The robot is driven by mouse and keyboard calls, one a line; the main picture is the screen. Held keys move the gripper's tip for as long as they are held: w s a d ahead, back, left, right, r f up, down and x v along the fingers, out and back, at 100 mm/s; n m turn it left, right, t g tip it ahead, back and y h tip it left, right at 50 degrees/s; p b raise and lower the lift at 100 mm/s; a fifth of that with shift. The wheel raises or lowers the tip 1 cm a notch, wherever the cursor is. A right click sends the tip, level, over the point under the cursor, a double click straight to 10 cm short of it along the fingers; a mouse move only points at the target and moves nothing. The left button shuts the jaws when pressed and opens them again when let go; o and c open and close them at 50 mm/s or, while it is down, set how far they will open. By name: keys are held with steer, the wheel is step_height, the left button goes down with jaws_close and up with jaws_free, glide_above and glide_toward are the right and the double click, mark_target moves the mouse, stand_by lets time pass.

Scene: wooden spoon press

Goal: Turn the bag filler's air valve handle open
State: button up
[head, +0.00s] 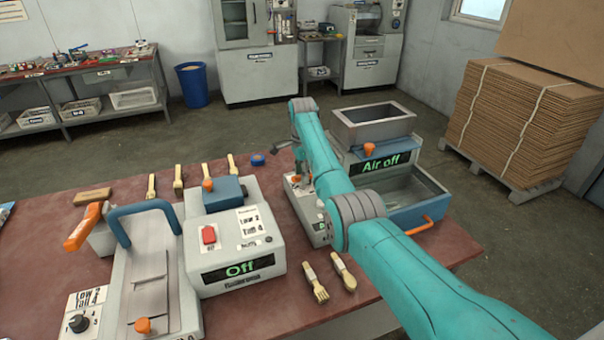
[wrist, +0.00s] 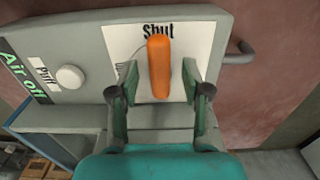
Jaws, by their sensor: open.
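The orange valve handle (wrist: 159,68) is in the wrist view, on a pale panel in front of a white label (wrist: 118,42) reading "Shut". It stands close to upright in that view. My gripper (wrist: 160,88) is open, with one finger on each side of the handle and a visible gap on both sides.
A round white button (wrist: 70,77) labelled "Puff" sits left of the handle. A grey bent pipe (wrist: 240,53) is to its right. Left of my arm stands a grey machine (head: 240,250) reading "Off".

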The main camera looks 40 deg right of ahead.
jaws_close()
steer(key=shift+s+n, duration=0.1)
steer(key=shift+n, duration=0.2)
steer(key=n, duration=0.3)
steer(key=shift+s+n, duration=0.3)
steer(key=n, duration=0.4)
steer(key=shift+s+d+n, duration=0.1)
steer(key=shift+s+n, duration=0.2)
steer(key=shift+s, duration=0.05)
steer(key=n, duration=0.4)
steer(key=shift+s+d, duration=0.25)
steer(key=shift+s, duration=0.1)
steer(key=shift+s+d+n, duration=0.1)
steer(key=shift+d+n, duration=0.1)
steer(key=shift+n, duration=1.05)
steer(key=shift+s+d+n, duration=0.1)
steer(key=shift+d+n, duration=0.05)
steer(key=shift+n, duration=1.1)
